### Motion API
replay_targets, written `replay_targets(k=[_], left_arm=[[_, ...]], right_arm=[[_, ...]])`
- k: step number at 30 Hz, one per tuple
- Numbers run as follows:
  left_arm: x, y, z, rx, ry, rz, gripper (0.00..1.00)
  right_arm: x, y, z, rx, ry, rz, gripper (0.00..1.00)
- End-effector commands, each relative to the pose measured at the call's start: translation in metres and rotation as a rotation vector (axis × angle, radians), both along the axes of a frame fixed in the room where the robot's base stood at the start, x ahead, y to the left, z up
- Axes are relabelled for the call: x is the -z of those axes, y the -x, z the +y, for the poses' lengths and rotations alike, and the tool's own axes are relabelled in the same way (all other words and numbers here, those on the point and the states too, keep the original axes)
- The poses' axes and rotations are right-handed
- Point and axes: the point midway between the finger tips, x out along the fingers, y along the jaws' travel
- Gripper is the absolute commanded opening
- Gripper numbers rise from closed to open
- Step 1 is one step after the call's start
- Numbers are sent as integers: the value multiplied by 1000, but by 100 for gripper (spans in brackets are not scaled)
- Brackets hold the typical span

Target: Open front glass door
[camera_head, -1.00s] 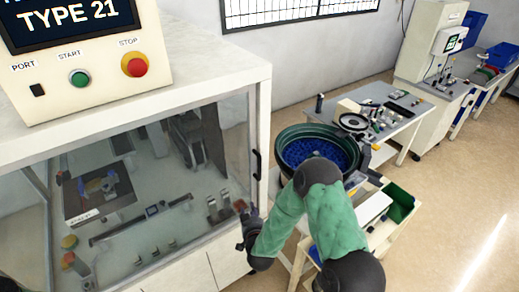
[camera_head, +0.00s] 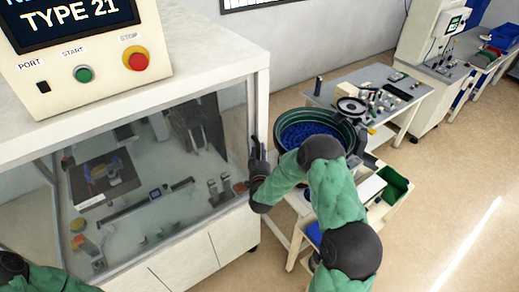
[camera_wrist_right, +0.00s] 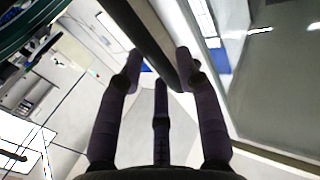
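The front glass door (camera_head: 150,190) of the white machine looks shut in the head view, with parts showing behind its glass. Its dark handle is at the door's right edge, mostly covered by my right gripper (camera_head: 256,150). In the right wrist view, a dark upright bar (camera_wrist_right: 150,35), which looks like the handle, runs between the fingertips of my right gripper (camera_wrist_right: 160,66). The fingers are spread, with the right finger close to the bar; contact is unclear. My left arm shows only at the bottom left of the head view; its gripper is out of view.
A control box (camera_head: 85,55) with start and stop buttons sits on the machine. The floor at far right is clear.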

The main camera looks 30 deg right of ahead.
Motion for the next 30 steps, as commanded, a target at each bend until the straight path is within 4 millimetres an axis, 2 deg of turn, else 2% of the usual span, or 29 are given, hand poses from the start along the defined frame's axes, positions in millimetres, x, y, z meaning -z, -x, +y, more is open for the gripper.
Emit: replay_targets(k=[6, 15, 18, 19, 30], left_arm=[[-1, 0, 0, 0, 0, 0, 40], [-1, 0, 0, 0, 0, 0, 40], [-1, 0, 0, 0, 0, 0, 40], [-1, 0, 0, 0, 0, 0, 40], [1, 0, 0, 0, 0, 0, 40]], right_arm=[[0, -14, -8, -1, 0, 0, 35], [0, -15, -8, -1, 0, 1, 35], [0, -15, -8, -1, 0, 1, 7], [0, -15, -8, -1, 0, 1, 0], [1, -16, -5, 2, 0, 1, 0]])
